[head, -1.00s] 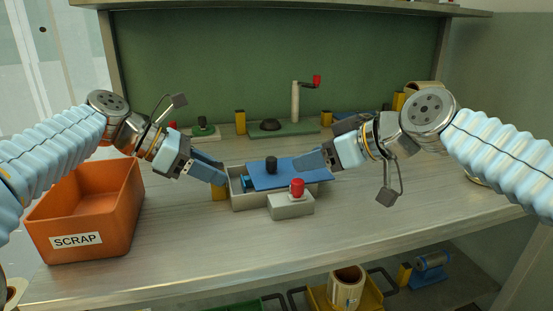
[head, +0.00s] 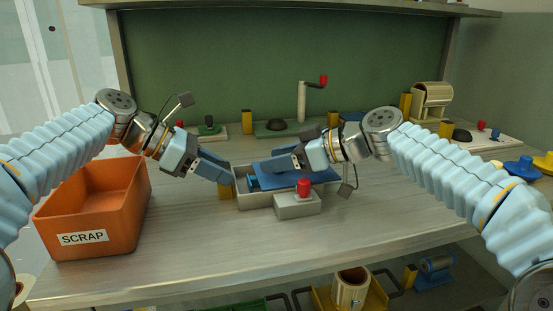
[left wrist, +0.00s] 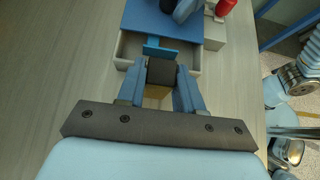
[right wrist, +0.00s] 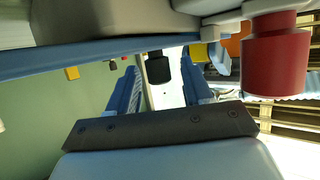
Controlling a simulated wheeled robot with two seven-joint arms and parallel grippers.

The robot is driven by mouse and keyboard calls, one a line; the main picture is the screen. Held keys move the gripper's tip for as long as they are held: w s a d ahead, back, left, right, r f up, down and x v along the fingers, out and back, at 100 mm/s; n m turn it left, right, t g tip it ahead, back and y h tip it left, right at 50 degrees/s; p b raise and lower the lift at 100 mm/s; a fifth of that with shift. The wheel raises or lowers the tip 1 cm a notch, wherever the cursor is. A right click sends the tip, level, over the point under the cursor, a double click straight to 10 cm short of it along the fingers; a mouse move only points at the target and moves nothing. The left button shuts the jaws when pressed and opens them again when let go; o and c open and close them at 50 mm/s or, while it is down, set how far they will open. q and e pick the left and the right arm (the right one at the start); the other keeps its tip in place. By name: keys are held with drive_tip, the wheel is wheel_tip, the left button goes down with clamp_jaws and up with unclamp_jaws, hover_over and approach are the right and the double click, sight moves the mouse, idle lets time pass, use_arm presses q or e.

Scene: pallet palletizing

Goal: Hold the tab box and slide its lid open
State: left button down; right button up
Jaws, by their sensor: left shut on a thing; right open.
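The tab box is a grey open-topped box (head: 256,200) with a blue lid (head: 318,180) over much of it. Its left end is uncovered and shows a blue piece (left wrist: 160,48) inside. My left gripper (head: 227,177) is shut at the box's left end on a dark block (left wrist: 161,71), which the left wrist view shows between the fingers. My right gripper (head: 272,167) is open over the lid. The right wrist view shows the lid's black knob (right wrist: 158,69) between or just beyond its fingertips; contact cannot be told. In the head view the gripper hides the knob.
A grey block with a red knob (head: 303,188) stands close in front of the box. An orange SCRAP bin (head: 95,215) is at the left. A crank fixture (head: 302,102) and other fixtures line the back. The front of the bench is clear.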

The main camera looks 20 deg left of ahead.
drive_tip(key=shift+a+f, duration=0.15)
drive_tip(key=shift+a, duration=0.25)
clamp_jaws()
drive_tip(key=w+d, duration=0.1)
drive_tip(key=d, duration=0.1)
drive_tip(key=w+d, duration=0.1)
drive_tip(key=d, duration=0.1)
drive_tip(key=w+d, duration=0.2)
drive_tip(key=shift+w+d, duration=0.1)
drive_tip(key=shift+d, duration=0.25)
unclamp_jaws()
